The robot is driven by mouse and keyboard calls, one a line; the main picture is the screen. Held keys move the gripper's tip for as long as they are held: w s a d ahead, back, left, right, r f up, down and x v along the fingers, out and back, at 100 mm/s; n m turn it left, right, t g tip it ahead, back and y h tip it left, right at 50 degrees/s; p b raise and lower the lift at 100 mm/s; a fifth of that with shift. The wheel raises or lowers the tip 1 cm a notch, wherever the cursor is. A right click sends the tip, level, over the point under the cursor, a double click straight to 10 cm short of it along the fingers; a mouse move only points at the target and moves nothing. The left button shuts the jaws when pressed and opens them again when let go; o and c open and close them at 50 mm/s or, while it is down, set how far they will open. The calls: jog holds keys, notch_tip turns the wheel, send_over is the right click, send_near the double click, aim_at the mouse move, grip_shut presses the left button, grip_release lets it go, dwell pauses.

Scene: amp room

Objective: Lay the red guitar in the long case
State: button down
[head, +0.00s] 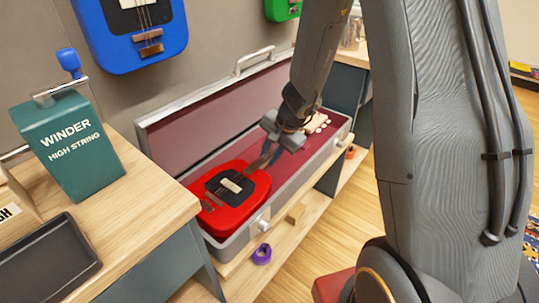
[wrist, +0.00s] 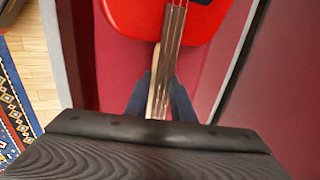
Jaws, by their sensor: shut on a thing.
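The red guitar (head: 258,190) is inside the open long case (head: 268,218), body at the near left end and pale headstock (head: 318,122) toward the far right end. It looks flat and within the walls; I cannot tell whether its whole back touches the dark red lining. My gripper (head: 265,158) reaches down into the case and is shut on the guitar's neck. In the wrist view the fingers (wrist: 161,88) stand on either side of the neck (wrist: 172,45), with the red body (wrist: 205,18) beyond. My gripper hides part of the neck in the head view.
The case's lid (head: 215,110) stands open against the wall side. A green winder box (head: 70,145) and a dark tray (head: 45,262) are on the left bench. A purple roll (head: 262,254) and a wooden block (head: 296,212) lie in front of the case. A blue guitar (head: 130,35) hangs above.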

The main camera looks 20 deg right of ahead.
jog(key=shift+f+b, duration=0.4)
jog(key=shift+b, duration=0.1)
dwell(0.4)
jog(key=c, duration=1.6)
grip_release()
jog(key=shift+o, duration=0.8)
jog(key=shift+s, duration=0.1)
jog(key=p+v, duration=0.3)
jog(key=v, duration=0.4)
jog(key=shift+r, duration=0.4)
